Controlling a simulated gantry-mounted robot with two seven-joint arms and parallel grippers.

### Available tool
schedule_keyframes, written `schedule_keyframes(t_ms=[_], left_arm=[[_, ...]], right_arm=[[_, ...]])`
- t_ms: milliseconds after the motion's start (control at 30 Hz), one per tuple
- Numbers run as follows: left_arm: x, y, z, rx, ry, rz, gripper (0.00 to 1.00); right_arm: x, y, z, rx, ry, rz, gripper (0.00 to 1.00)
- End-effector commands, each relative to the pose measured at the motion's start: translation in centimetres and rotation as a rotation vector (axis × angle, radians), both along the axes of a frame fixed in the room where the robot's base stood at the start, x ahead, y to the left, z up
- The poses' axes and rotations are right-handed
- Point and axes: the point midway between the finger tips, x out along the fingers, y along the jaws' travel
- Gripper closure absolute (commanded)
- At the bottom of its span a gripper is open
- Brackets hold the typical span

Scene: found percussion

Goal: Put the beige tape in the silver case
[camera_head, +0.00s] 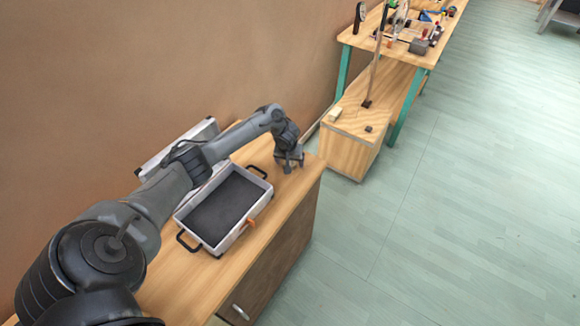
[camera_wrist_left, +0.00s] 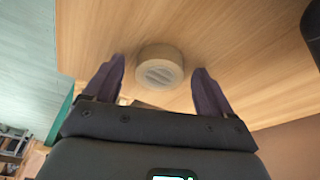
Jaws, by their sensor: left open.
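The silver case (camera_head: 252,219) lies open on the wooden cabinet top, its dark-lined tray empty and its lid raised on the wall side. The beige tape (camera_wrist_left: 162,51) is a short round roll lying flat on the wood in the left wrist view. My left gripper (camera_head: 289,168) is open, pointing down near the far end of the cabinet, beyond the case. In the wrist view its two dark fingers are on either side of the tape, with gaps showing. In the head view I cannot make out the tape near the gripper. My right gripper is not in view.
The case has black handles (camera_head: 187,242) and an orange latch (camera_head: 251,223). My left arm passes over the lid side of the case. A lower wooden box (camera_head: 345,155) and a cluttered workbench (camera_head: 437,52) stand beyond the cabinet. Open floor (camera_head: 430,240) lies to the right.

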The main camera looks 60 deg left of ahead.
Motion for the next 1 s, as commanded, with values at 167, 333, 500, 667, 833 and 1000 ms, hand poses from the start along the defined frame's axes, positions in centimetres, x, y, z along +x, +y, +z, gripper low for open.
schedule_keyframes(t_ms=[167, 333, 500, 667, 833, 1000], left_arm=[[0.0, 0.0, 0.1, -0.001, -0.001, 0.0, 0.16], [0.0, 0.0, 0.1, -0.001, -0.001, 0.0, 0.39], [0.0, 0.0, 0.1, -0.001, -0.001, 0.0, 0.65], [0.0, 0.0, 0.1, -0.001, -0.001, 0.0, 0.81], [0.0, 0.0, 0.2, -0.001, -0.001, 0.0, 0.81], [0.1, 0.0, 1.6, -0.001, -0.001, 0.0, 0.81]], right_arm=[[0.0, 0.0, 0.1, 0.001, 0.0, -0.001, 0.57], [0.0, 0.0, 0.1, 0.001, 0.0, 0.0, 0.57], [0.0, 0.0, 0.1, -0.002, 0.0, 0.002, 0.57], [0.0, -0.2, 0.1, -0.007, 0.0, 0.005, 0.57], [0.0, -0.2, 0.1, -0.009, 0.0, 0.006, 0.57], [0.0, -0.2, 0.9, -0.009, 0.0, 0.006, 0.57]])
